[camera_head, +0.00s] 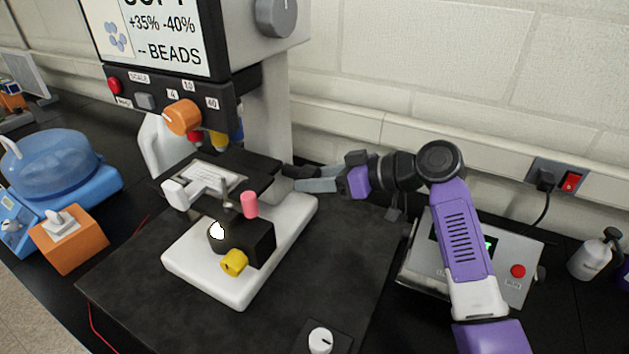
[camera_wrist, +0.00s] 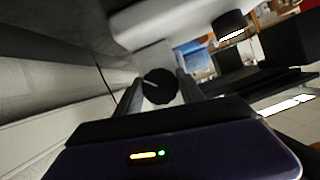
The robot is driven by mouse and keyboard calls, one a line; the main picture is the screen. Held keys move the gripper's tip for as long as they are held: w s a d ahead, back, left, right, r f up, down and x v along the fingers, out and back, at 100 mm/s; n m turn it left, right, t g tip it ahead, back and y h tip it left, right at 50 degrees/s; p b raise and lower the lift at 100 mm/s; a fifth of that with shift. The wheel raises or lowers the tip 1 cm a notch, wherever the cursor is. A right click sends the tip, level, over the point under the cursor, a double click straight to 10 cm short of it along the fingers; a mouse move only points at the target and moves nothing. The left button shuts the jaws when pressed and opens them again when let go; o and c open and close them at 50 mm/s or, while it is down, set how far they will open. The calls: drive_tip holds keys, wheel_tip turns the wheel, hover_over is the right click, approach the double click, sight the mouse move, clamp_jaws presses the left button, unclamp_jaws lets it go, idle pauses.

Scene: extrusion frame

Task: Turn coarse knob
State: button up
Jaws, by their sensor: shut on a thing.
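My gripper (camera_head: 299,178) reaches in from the right to the side of the microscope stand, just above the white base (camera_head: 190,275). In the wrist view its two fingers (camera_wrist: 159,92) are shut on a round black knob (camera_wrist: 160,86) with a white pointer line across its face. The line runs slanted, nearly level in that picture. No label shows on this knob, and in the head view it is mostly hidden at the fingertips. The microscope's stage (camera_head: 215,175) stands to the left of my gripper.
An orange knob (camera_head: 183,117) is on the head below a screen (camera_head: 165,38). A grey box (camera_head: 500,262) stands under my arm. The wall is close behind.

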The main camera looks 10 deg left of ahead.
drive_tip(key=shift+m+g, duration=0.5)
drive_tip(key=shift+m, duration=0.2)
drive_tip(key=o, duration=1.3)
drive_tip(key=shift+o, duration=0.2)
drive_tip(key=shift+d, duration=0.1)
drive_tip(key=b+v, duration=0.2)
drive_tip(key=v, duration=0.5)
drive_tip(key=shift+d, duration=0.35)
